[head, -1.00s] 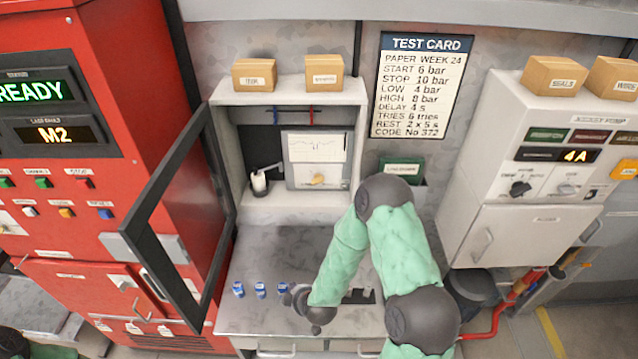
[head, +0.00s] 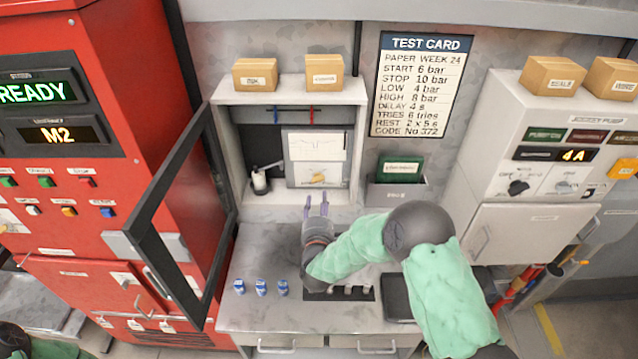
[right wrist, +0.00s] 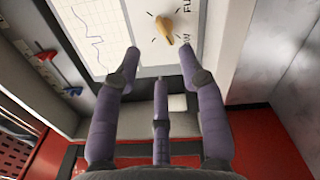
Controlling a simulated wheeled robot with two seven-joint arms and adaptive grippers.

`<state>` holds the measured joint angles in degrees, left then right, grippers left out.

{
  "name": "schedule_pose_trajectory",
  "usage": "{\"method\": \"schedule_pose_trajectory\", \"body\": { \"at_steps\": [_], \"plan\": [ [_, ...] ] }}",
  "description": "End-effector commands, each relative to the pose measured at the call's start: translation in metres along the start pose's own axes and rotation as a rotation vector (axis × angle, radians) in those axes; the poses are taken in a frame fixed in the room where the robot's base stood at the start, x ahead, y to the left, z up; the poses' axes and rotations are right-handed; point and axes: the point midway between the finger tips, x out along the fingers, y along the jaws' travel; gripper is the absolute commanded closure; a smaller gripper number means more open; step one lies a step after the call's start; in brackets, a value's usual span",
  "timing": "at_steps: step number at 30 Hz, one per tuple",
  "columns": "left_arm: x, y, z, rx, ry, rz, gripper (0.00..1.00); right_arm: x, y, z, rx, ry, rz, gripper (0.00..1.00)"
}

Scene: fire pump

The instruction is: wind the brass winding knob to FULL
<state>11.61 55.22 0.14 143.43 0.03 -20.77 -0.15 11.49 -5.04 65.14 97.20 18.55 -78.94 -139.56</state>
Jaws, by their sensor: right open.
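The brass winding knob (head: 318,178) sits on the lower front of the white chart recorder (head: 304,172), inside the open wall cabinet. In the right wrist view the knob (right wrist: 166,27) shows ahead of the fingers, with part of a FULL mark beside it. My right gripper (head: 317,203) is open and empty, just below and in front of the recorder, its fingers pointing towards it. In the right wrist view its fingers (right wrist: 160,68) are spread and apart from the knob. My left gripper is out of view; only a bit of my left arm shows at the lower left.
The cabinet's glazed door (head: 180,215) stands open on the left. Several blue-and-white small containers (head: 261,287) stand on the bench (head: 275,322). A green box (head: 401,168) in a holder is right of the cabinet.

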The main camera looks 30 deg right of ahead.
Motion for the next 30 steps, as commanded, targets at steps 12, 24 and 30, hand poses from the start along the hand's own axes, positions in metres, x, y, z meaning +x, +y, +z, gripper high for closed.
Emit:
{"method": "schedule_pose_trajectory", "body": {
  "at_steps": [12, 24, 30],
  "plan": [
    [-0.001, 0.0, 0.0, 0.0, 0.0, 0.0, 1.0, 0.07, -0.001, 0.0, 0.002, 0.001, -0.001, 0.59],
    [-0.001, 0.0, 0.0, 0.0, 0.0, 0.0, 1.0, 0.088, -0.001, -0.001, 0.002, 0.003, -0.001, 0.59],
    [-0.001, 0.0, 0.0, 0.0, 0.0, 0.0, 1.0, 0.088, -0.001, -0.001, 0.002, 0.003, -0.001, 0.79]
  ]
}}
